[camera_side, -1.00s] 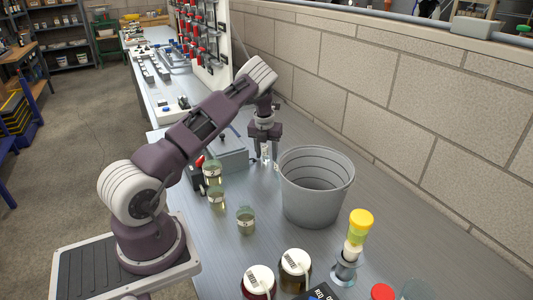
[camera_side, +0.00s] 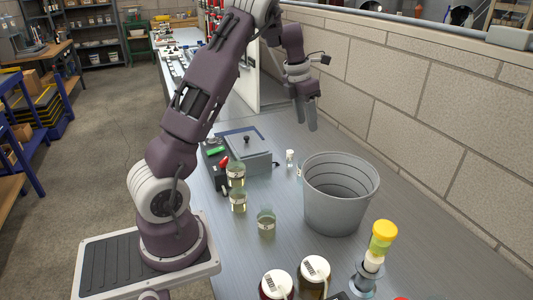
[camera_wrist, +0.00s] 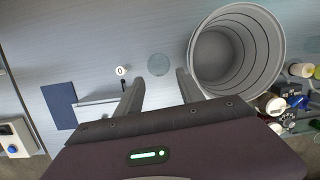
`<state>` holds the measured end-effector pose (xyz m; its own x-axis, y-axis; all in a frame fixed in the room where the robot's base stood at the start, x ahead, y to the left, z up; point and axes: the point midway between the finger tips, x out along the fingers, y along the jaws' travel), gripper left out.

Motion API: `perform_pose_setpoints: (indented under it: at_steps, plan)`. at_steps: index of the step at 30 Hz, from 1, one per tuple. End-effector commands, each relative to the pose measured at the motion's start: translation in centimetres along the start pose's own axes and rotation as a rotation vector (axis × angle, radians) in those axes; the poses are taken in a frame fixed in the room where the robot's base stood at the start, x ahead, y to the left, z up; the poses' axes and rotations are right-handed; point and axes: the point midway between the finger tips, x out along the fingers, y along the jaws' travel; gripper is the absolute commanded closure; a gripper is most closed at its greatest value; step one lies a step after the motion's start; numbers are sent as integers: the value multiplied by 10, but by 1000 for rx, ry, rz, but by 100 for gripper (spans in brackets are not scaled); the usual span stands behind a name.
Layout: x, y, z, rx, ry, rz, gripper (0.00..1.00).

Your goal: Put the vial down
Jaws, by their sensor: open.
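My gripper (camera_side: 304,122) is open and empty, raised above the bench near the vial.
The grey bucket (camera_side: 341,205) is close by on the right. A block wall (camera_side: 430,130) runs behind.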

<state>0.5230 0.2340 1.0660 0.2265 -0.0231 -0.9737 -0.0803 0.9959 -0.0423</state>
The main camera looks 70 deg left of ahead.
Motion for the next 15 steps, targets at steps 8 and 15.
perform_pose_setpoints:
  at_steps: [8,15]
  plan:
    - [-141,-220,-123,1832,-221,9,55]
    - [-148,-263,-248,3035,-57,360,55]
